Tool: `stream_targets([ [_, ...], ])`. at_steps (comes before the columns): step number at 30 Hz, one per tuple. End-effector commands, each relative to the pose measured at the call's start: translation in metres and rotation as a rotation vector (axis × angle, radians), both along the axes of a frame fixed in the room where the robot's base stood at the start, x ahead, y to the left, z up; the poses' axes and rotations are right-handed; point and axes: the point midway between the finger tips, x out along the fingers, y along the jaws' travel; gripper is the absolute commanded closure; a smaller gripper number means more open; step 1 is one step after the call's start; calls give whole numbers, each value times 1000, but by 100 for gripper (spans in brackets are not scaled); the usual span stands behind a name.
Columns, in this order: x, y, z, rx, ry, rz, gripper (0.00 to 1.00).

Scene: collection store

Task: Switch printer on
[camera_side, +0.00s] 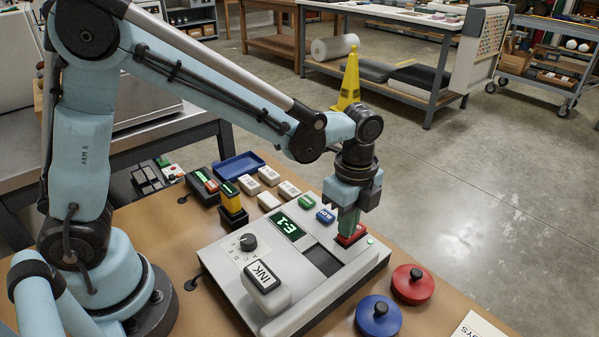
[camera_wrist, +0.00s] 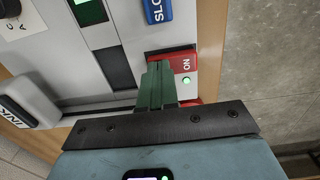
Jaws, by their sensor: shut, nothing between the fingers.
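The printer (camera_side: 240,265) is a light grey flat machine on the wooden table, with a dial, an INK block and a green-lit display reading "E-1" (camera_side: 287,227). Its red rocker switch, marked "ON" (camera_wrist: 180,62), is at the right side of the panel in the wrist view. A small green light (camera_wrist: 186,81) glows on it; a green light also shows in the side view (camera_side: 370,240). My gripper (camera_side: 350,222) is shut and empty, its green fingers pointing down at the red switch and hiding part of it. I cannot tell whether the fingertips touch it.
A red round knob (camera_side: 413,284) and a blue one (camera_side: 379,315) stand right of the printer. A blue button (camera_side: 326,215) and a green button (camera_side: 306,201) sit near the switch. A blue tray (camera_side: 239,166) and several small blocks lie behind.

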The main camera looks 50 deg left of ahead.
Motion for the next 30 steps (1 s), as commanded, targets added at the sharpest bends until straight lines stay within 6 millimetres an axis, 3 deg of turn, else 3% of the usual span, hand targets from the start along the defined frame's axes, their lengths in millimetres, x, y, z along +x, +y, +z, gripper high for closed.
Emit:
stream_targets([
  [14,-1,0,-3,1,-42,1,100],
  [30,14,0,2,1,-42,1,100],
])
